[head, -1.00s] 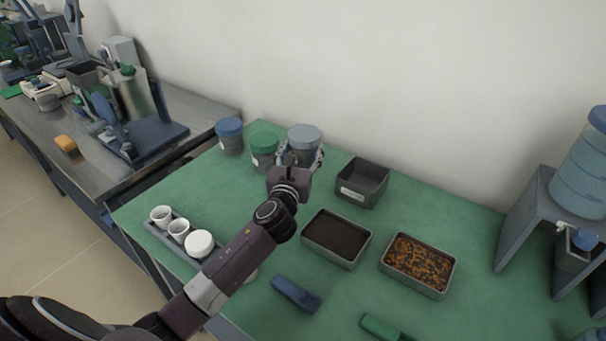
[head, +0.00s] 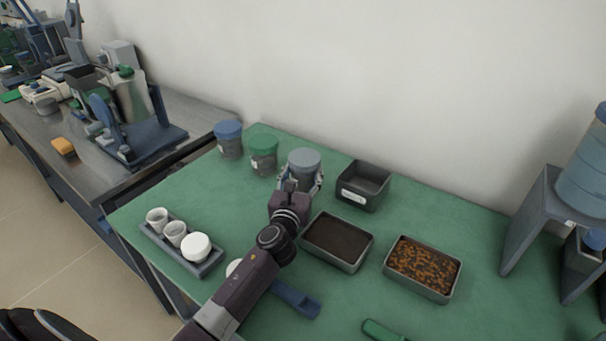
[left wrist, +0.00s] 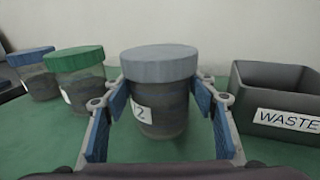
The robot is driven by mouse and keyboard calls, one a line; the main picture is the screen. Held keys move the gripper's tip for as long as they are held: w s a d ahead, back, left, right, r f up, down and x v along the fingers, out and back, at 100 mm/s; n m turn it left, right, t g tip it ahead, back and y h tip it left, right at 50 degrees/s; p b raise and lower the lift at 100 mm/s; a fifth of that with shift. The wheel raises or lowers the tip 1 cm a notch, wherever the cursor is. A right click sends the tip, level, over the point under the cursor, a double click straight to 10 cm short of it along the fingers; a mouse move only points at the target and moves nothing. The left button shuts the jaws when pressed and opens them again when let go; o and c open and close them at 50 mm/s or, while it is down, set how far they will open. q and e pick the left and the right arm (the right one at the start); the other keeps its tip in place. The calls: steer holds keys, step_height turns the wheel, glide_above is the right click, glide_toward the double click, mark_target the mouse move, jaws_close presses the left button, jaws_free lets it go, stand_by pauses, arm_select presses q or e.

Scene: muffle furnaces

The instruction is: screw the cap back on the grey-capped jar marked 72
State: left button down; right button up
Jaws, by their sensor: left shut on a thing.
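The grey-capped jar (head: 304,164) stands upright near the back of the green table. In the left wrist view the same jar (left wrist: 162,100) shows a label of which only the end, like a 2, is clear. Its grey cap (left wrist: 160,62) sits level on top; how tightly it is screwed I cannot tell. My left gripper (head: 302,183) is shut on this jar, its blue-padded fingers on both sides of the body below the cap. Whether the jar's base touches the table I cannot tell. My right gripper is not in view.
A green-capped jar (head: 263,155) and a blue-capped jar (head: 229,140) stand to the left. An empty bin marked WASTE (left wrist: 275,115) is close on the right. Trays of dark soil (head: 336,243) and orange-brown bits (head: 422,268) lie nearer. A cup rack (head: 207,268) is at front left.

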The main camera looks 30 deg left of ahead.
arm_select(q)
steer(key=shift+r, duration=0.15)
steer(key=shift+f, duration=0.2)
steer(key=c, duration=0.8)
jaws_free()
steer(key=shift+r, duration=0.25)
steer(key=v, duration=1.2)
steer(key=shift+f, duration=0.1)
